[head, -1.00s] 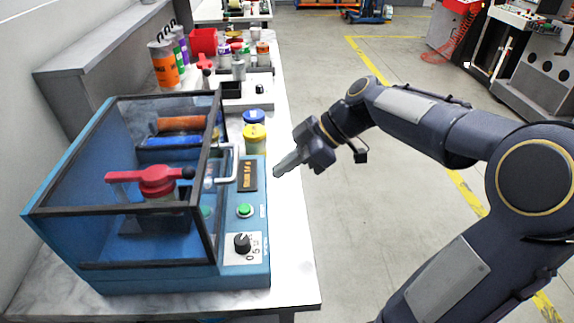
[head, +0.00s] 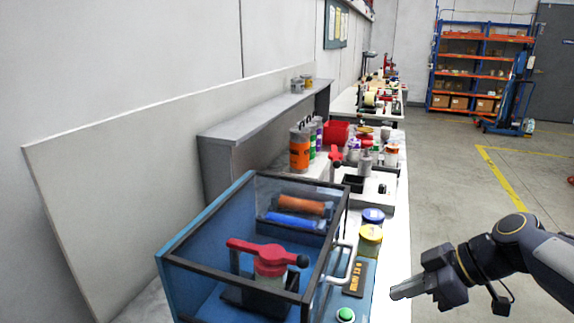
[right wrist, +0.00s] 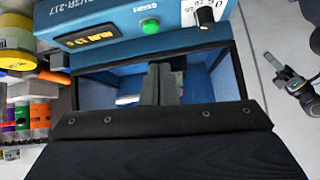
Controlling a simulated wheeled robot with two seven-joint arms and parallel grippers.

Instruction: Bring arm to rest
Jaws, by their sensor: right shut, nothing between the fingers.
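My right gripper (head: 404,291) is shut and empty in the head view, at the lower right. It is beside the blue machine with clear panels (head: 208,222), off its right side, with its fingers pointing left. In the right wrist view the shut fingers (right wrist: 162,82) show in front of the blue machine (right wrist: 98,22), with its display and green button in sight. Inside the machine is a red-handled part (head: 266,254). My left gripper is not in the head view.
A yellow-lidded jar (head: 370,236) and a blue-lidded jar (head: 373,215) stand behind the machine. Orange, green and purple cans (head: 300,150) stand farther back on the bench. Open floor (head: 450,190) lies right of the bench. An orange-shelved rack (head: 478,70) stands far off.

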